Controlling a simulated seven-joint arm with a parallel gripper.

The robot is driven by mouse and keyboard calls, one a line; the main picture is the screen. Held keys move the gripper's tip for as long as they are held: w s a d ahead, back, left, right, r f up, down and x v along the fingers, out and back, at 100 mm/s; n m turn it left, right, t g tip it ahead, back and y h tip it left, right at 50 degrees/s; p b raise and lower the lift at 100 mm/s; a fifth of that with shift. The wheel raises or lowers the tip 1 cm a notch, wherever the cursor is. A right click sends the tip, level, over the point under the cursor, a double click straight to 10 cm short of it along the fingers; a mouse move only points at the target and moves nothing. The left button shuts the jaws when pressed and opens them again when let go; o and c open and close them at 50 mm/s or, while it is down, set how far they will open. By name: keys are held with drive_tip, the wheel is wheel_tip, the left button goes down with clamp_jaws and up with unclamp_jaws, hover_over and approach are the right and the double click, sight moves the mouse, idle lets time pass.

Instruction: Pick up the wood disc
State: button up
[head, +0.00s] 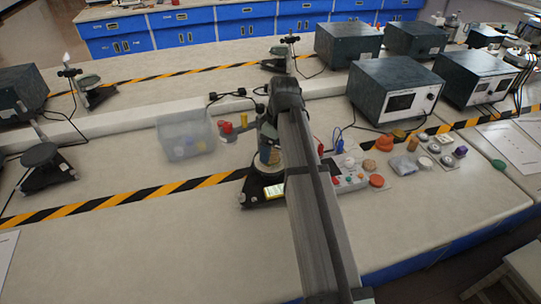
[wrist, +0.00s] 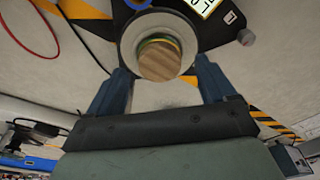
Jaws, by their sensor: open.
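The wood disc (wrist: 158,61) shows its round grain face in the wrist view, at the top centre. A yellow-green rim shows just behind it, and both appear over the round pale pan (wrist: 128,48) of a black-based scale (wrist: 222,30). My gripper (wrist: 163,68) is open, with one blue finger on each side of the disc's lower edge. I see gaps between the fingers and the disc; the depth between them is hard to judge. In the head view my arm covers part of the scale (head: 253,196), and the disc cannot be made out clearly.
A translucent bin (head: 187,139) with items stands left of the scale. Red and yellow cylinders (head: 228,127) stand beside it. Several small coloured parts (head: 376,181) lie to the right, with grey instrument boxes (head: 395,90) behind.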

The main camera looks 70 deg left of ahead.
drive_tip(key=shift+a+f, duration=0.1)
drive_tip(key=shift+f, duration=0.7)
drive_tip(key=c, duration=1.1)
drive_tip(key=shift+r, duration=0.15)
